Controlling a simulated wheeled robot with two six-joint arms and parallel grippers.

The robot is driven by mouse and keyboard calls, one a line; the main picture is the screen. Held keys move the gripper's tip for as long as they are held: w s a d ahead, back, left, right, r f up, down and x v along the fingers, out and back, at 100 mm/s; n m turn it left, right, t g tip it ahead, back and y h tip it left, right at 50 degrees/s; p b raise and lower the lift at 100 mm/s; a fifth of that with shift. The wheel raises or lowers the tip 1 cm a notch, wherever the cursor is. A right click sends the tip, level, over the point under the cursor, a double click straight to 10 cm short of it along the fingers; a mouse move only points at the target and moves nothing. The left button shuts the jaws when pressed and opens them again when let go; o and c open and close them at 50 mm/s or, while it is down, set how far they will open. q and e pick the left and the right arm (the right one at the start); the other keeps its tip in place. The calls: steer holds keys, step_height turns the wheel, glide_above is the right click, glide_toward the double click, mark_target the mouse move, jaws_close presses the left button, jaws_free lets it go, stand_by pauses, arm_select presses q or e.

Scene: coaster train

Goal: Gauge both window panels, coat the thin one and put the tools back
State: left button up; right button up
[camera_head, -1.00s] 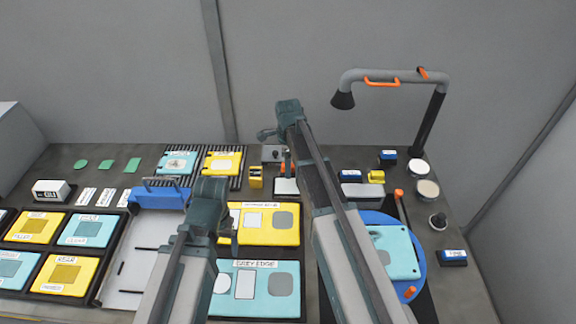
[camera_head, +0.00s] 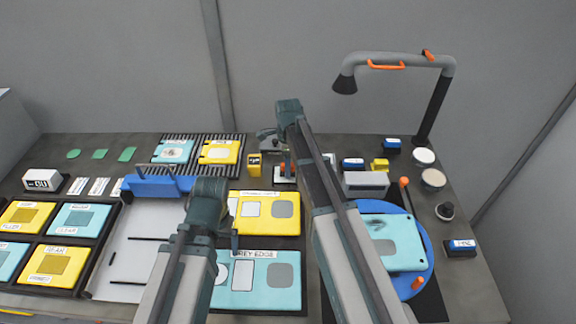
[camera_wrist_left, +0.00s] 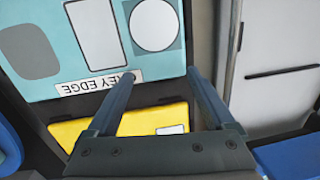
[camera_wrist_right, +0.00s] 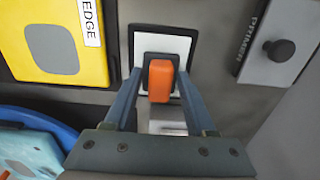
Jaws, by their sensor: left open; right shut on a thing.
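My right gripper (camera_wrist_right: 158,72) is shut on an orange-handled tool (camera_wrist_right: 160,85) with a dark base. In the right wrist view the tool is over a black-framed white square (camera_wrist_right: 176,46); I cannot tell whether they touch. A yellow panel (camera_head: 268,228) lies behind the cyan one in the head view. Another cyan panel (camera_head: 400,243) lies on the blue turntable (camera_head: 428,262), partly hidden by my right arm.
Cyan (camera_head: 173,151) and yellow (camera_head: 220,152) pieces rest on ribbed racks at the back. A block marked "PRIMER" (camera_wrist_right: 275,50) has a black knob. A lamp (camera_head: 396,72) arches over the right side. Labelled panels (camera_head: 76,222) fill the left; a white board (camera_head: 150,232) lies beside them.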

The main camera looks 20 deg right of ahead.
arm_select(q)
steer(key=shift+f+b, duration=0.5)
arm_select(e)
steer(key=shift+f, duration=0.5)
stand_by(0.3)
